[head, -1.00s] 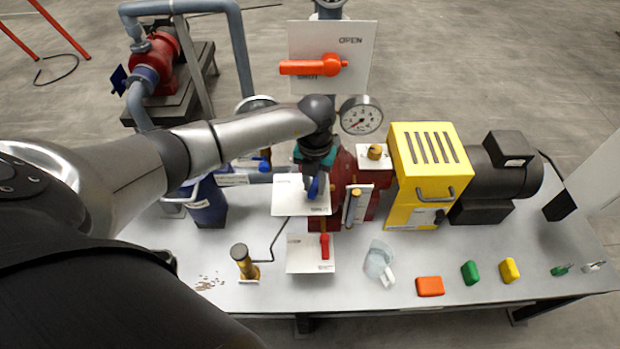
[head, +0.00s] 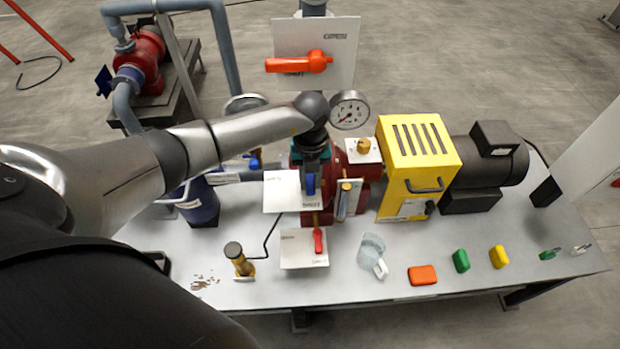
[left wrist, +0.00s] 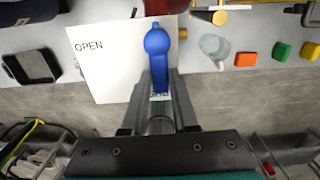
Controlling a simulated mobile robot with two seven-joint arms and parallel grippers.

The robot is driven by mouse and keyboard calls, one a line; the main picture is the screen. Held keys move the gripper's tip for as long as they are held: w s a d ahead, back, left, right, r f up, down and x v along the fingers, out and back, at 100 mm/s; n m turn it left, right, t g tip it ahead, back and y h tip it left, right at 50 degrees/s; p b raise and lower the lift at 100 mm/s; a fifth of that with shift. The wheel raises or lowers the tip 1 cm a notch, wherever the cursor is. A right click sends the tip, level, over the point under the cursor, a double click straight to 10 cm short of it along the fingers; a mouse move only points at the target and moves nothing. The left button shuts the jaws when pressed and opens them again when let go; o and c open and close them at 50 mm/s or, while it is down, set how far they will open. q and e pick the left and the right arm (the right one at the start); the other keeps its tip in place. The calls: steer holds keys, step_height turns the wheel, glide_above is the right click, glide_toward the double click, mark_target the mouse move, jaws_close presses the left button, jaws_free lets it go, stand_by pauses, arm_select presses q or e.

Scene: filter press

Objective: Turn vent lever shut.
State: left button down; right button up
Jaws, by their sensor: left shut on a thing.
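A blue lever (head: 310,184) is on a white plate (head: 279,190) in the middle of the machine. In the left wrist view the blue lever (left wrist: 157,45) points down the picture, between my fingers. My left gripper (left wrist: 159,92) is shut on its handle. In the head view my left gripper (head: 311,170) is over the lever and partly hides it. The plate (left wrist: 108,72) reads OPEN at its left in the wrist view; a second label is mostly hidden beneath the lever. My right gripper is not in view.
An orange-red lever (head: 300,64) is on an upper plate, a small red lever (head: 318,240) on a lower one. A gauge (head: 349,110), yellow housing (head: 417,160) and brass-topped fitting (head: 239,260) stand nearby. A clear cup (head: 371,255) and coloured blocks lie on the bench front.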

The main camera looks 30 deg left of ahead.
mark_target(311, 184)
arm_select(q)
steer(key=shift+r, duration=0.1)
steer(key=c, duration=0.7)
jaws_free()
step_height(311, 184, up, 15)
steer(key=shift+r+b, duration=0.1)
steer(key=shift+b, duration=0.4)
